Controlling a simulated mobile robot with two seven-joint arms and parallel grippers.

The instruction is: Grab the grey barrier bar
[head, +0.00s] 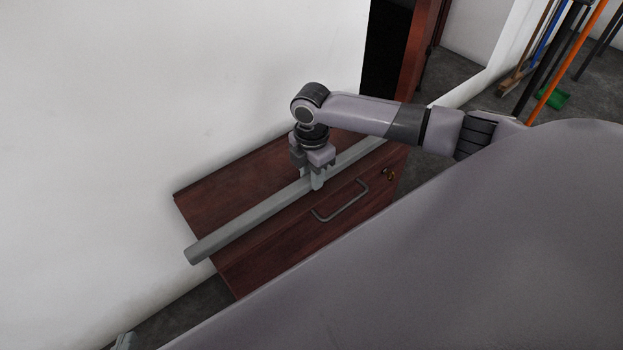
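The grey barrier bar (245,220) is a long, straight, pale grey bar in the head view. It runs slantwise from lower left to upper right over a dark red wooden cabinet (222,203), and its near end sticks out past the cabinet's left edge. My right gripper (309,176) comes down on the bar from above, with one finger on each side, and looks shut on it. I cannot tell whether the bar rests on the cabinet.
The cabinet front has a curved handle (341,203). A white wall (170,90) stands close behind the cabinet. A dark doorway with a reddish frame (416,50) is at the back. Brooms and poles (568,50) stand at the upper right on grey floor.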

